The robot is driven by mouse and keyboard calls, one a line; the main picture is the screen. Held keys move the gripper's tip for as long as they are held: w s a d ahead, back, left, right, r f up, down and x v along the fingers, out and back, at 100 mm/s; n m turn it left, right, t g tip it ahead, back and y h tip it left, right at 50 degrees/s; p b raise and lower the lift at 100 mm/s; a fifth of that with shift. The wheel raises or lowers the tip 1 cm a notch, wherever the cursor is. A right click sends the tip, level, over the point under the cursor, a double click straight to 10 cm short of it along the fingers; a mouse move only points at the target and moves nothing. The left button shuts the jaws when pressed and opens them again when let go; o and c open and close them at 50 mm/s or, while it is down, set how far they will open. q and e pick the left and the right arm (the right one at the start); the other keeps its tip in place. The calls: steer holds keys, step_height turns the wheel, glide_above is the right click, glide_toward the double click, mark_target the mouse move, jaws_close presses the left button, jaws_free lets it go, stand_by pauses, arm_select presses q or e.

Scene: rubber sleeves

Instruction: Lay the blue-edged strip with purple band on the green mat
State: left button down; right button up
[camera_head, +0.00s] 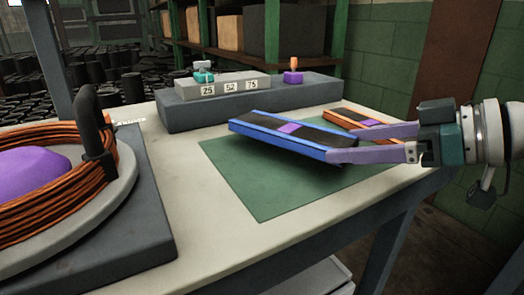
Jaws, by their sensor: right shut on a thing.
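The blue-edged strip (265,130) has a dark top with a purple band across its middle. My right gripper (343,145) comes in from the right, with purple fingers shut on the strip's right end. The strip is held over the far part of the green mat (265,192). A faint shadow lies under it, and it seems to be a little above the mat. The near part of the mat is bare. My left gripper is not in view.
An orange-edged strip (345,117) lies just behind, partly hidden by my right gripper's far finger. A grey block with number tags (220,86) stands on a long dark block (190,115) at the back. A coil of orange cable (45,215) fills the left.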

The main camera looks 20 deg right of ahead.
steer(key=shift+f, duration=1.25)
steer(key=shift+f+b, duration=0.1)
steer(key=shift+b, duration=0.3)
steer(key=o, duration=0.8)
steer(key=shift+o, duration=0.2)
